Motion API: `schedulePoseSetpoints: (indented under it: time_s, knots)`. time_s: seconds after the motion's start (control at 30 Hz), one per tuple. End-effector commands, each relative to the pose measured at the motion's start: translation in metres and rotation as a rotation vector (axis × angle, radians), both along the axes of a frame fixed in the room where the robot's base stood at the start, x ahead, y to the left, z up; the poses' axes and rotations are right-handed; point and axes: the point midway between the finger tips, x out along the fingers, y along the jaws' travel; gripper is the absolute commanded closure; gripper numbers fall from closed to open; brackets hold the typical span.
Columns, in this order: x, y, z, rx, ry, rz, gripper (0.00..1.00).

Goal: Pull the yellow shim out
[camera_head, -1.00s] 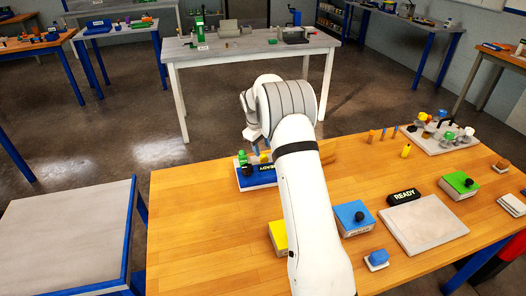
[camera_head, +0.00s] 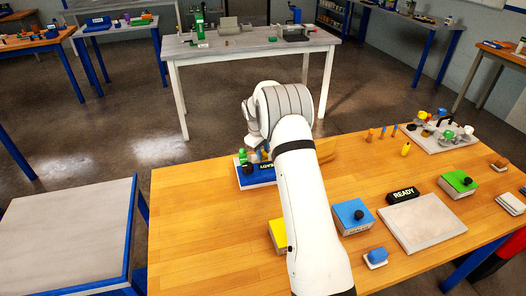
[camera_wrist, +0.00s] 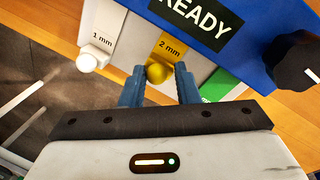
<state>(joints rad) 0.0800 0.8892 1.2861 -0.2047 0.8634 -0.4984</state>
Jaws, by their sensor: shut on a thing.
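The yellow shim (camera_wrist: 170,47), marked "2 mm", sits in a slot of the blue fixture (camera_wrist: 257,48), with its round gold knob facing me. In the wrist view, my gripper (camera_wrist: 159,80) has one finger on each side of that knob and is shut on it. Part of the shim is hidden inside the fixture. In the head view, the fixture (camera_head: 259,178) stands at the far left of the wooden table, and my arm hides part of it. My gripper (camera_head: 258,153) is there at its back, mostly covered.
A white shim (camera_wrist: 99,45) marked "1 mm" with a white knob is left of the yellow one. A green shim (camera_wrist: 219,86) is to the right, then a black knob (camera_wrist: 298,65). A blue box (camera_head: 354,217) and a grey plate (camera_head: 423,222) lie further right on the table.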

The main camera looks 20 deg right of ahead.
Motion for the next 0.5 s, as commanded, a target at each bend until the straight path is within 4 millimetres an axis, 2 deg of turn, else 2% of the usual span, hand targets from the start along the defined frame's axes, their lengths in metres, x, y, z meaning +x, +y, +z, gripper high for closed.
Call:
schedulePoseSetpoints:
  time_s: [0.1, 0.37, 0.5]
  knots:
    - [0.0, -0.003, 0.001, -0.002, 0.0, -0.001, 1.0]
    - [0.001, -0.003, 0.001, -0.003, -0.001, -0.002, 1.0]
    - [0.014, -0.004, 0.001, -0.005, -0.002, -0.002, 1.0]
